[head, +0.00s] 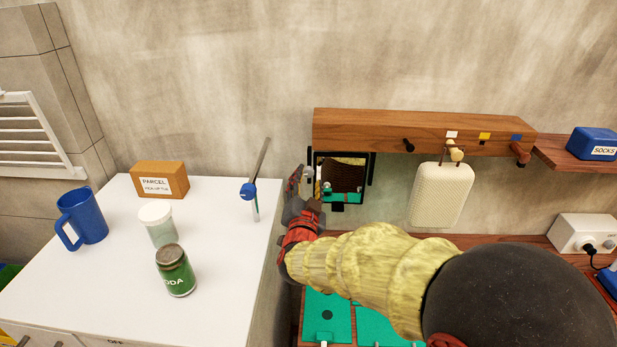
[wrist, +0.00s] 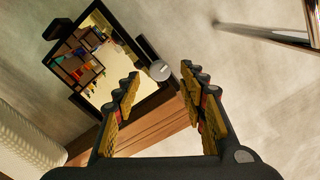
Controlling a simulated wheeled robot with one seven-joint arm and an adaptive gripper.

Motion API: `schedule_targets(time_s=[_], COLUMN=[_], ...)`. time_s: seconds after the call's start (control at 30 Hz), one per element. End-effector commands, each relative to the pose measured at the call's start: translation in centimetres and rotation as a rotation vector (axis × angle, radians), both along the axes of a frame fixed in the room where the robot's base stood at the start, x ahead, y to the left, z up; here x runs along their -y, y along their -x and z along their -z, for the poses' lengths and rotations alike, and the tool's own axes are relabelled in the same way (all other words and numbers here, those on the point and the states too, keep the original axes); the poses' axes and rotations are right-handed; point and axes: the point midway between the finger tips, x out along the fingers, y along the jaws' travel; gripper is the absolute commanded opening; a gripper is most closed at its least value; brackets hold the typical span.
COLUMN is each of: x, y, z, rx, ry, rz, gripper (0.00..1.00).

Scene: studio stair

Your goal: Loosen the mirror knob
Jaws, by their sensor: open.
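The mirror (wrist: 112,62) has a black frame and hangs tilted in the wrist view; its glass reflects shelves. It also shows in the head view (head: 342,176), partly beside my arm. The mirror knob (wrist: 160,71) is a small round grey knob at the frame's side. It also shows near the frame's left side in the head view (head: 308,172). My gripper (wrist: 159,82) is open and empty, with the knob seen between its fingertips. It shows at the mirror's left in the head view (head: 300,186). I cannot tell whether a finger touches the knob.
A wooden rack (head: 420,130) runs above the mirror, with a cream bag (head: 440,195) hanging at the right. A white counter (head: 110,270) at the left holds a mug, box, jar, can and an upright metal piece with a blue knob (head: 248,190).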

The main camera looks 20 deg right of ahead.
Motion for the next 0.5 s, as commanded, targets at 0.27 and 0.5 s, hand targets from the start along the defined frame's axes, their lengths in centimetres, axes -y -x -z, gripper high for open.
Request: schedule_targets(time_s=[0.27,0.5], x=[-1.9,-2.7], y=[5.4,8.1], z=[0.0,0.0], rx=[0.000,0.000], ry=[-0.001,-0.001], rz=[-0.004,-0.001], gripper=[0.42,0.42])
